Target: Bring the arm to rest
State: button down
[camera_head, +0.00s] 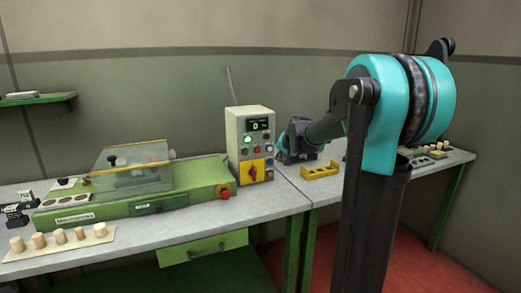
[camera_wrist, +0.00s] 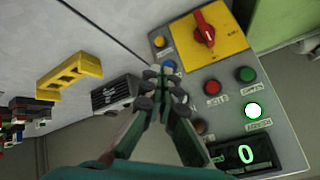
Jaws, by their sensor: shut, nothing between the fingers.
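My gripper (camera_wrist: 163,72) is shut and empty. Its fingertips meet in front of the button panel of the grey control box (camera_wrist: 228,122), partly covering it. I cannot tell whether they touch it. In the head view my arm reaches over the right bench, with its teal wrist end close to the right side of the control box (camera_head: 236,150). The fingers are hard to make out there. The box shows a lit button (camera_wrist: 252,111), a display (camera_wrist: 240,154) reading 0 and a red rotary switch (camera_wrist: 203,28) on a yellow plate.
A green machine (camera_head: 135,210) with a clear cover stands on the left bench. Several corks (camera_head: 60,237) stand on a board (camera_head: 100,239) at the front left. A yellow holder (camera_head: 320,171) sits right of my wrist; more corks (camera_head: 441,146) stand at far right.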

jog(key=s+d+f+n+g, duration=0.1)
jog(key=s+f, duration=0.6)
jog(key=s, duration=0.5)
jog(key=s+d+f+n+g+h, duration=0.1)
jog(key=s+f+n, duration=0.1)
jog(key=s+f, duration=0.5)
jog(key=s+d+f+n+g, duration=0.1)
jog(key=s+f, duration=0.6)
jog(key=s, duration=1.2)
jog(key=shift+d+n+g+h, duration=0.2)
jog(key=shift+n+g+h, duration=0.15)
jog(key=shift+g, duration=0.25)
